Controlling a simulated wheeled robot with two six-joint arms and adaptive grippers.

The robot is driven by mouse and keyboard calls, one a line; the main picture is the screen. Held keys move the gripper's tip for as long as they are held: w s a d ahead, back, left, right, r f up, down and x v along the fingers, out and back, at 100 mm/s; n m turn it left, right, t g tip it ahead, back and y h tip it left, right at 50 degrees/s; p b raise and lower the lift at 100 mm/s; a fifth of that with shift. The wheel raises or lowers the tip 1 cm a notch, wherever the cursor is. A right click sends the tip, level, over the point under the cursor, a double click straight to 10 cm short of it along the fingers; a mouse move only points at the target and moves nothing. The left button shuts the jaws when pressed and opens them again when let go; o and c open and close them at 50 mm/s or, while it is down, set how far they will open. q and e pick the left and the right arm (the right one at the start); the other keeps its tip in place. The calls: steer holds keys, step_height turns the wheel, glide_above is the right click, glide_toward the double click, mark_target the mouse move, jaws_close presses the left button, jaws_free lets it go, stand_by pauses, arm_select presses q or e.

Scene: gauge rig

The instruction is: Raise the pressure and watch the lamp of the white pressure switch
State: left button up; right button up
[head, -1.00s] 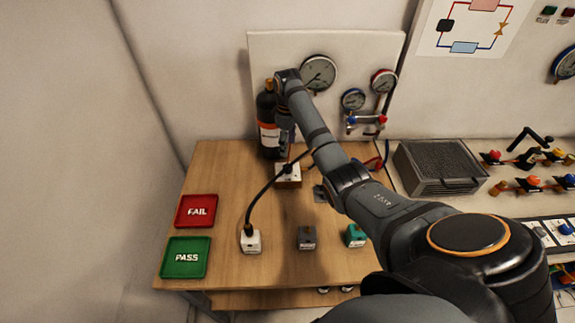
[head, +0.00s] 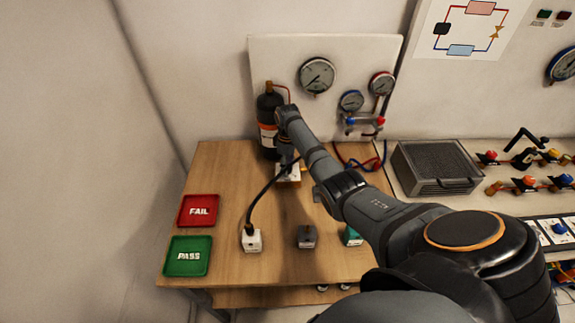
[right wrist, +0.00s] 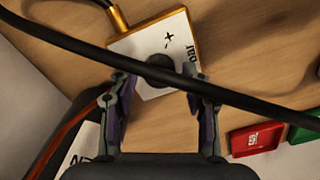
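The white pressure switch (head: 251,241) stands on the front left of the wooden table, with a black hose plugged into its top. Its lamp is too small to make out. The hose runs back to a white regulator box (head: 290,177), partly hidden by my right arm. In the right wrist view this box (right wrist: 148,94) carries a black knob (right wrist: 160,69) with plus and minus marks. My right gripper (right wrist: 160,78) is open, its fingers apart on either side of the knob. The large gauge (head: 317,75) hangs on the back panel. My left gripper is not in view.
A grey switch (head: 306,237) and a green switch (head: 353,236) stand right of the white one. The red FAIL tray (head: 198,225) and green PASS tray (head: 173,256) lie at left. A black bottle (head: 268,110) stands behind. The hose (right wrist: 220,92) crosses over my right fingers' view.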

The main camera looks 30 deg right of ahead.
steer(key=c, duration=0.8)
steer(key=shift+c, duration=0.2)
steer(key=shift+r, duration=0.1)
